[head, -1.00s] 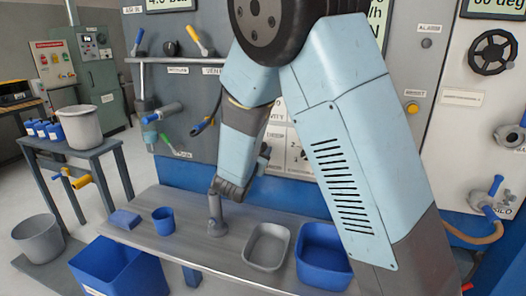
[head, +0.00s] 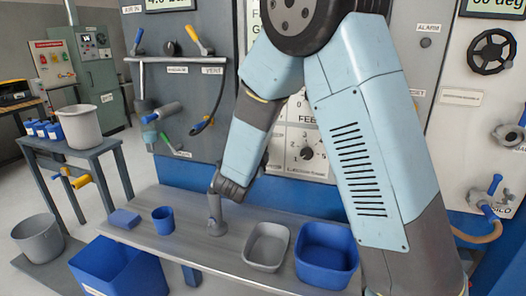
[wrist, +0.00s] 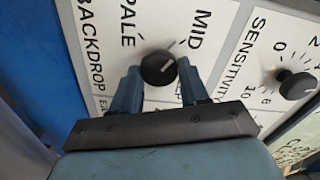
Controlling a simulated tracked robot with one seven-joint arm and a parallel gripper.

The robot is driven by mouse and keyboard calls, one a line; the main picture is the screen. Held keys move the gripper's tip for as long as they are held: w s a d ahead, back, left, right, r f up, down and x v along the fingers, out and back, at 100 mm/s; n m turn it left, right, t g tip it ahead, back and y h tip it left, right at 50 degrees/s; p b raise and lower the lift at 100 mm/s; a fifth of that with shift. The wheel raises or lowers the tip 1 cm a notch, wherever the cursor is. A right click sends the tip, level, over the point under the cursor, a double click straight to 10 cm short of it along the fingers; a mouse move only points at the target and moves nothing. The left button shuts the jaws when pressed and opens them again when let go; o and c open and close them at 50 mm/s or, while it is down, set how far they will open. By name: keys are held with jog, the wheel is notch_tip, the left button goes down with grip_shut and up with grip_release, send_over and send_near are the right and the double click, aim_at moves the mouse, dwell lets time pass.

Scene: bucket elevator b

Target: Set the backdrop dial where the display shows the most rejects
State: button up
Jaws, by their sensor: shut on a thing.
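The backdrop dial is a round black knob (wrist: 158,68) on a white plate, seen in the wrist view. "PALE" is printed to its upper left and "MID" to its upper right; a third label is mostly covered. The light mark on the knob points up and right, toward the MID side. My gripper (wrist: 160,88) has its two blue fingers on either side of the knob and is shut on it. In the head view my arm hides the knob and fingers. A pale display (head: 252,22) behind my arm is mostly covered; its readings cannot be read.
The sensitivity dial (wrist: 297,84) is right of the backdrop dial. On the bench (head: 185,240) are a blue cup (head: 163,220), a grey upright tool (head: 216,215), a grey tray (head: 266,246) and a blue bin (head: 327,255). Levers (head: 200,45) stick out at left.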

jog(key=shift+s+d+f+m, duration=0.1)
jog(key=shift+f+m, duration=0.1)
jog(key=shift+m, duration=0.6)
jog(key=shift+s+d+f+m, duration=0.1)
jog(key=shift+f+m, duration=0.05)
jog(key=shift+m, duration=0.65)
jog(key=shift+a, duration=0.15)
jog(key=o, duration=0.8)
jog(key=shift+w, duration=0.1)
jog(key=shift+o, duration=1.1)
jog(key=shift+r, duration=0.15)
jog(key=shift+a, duration=0.1)
jog(key=v, duration=1.3)
jog(key=shift+s, duration=0.35)
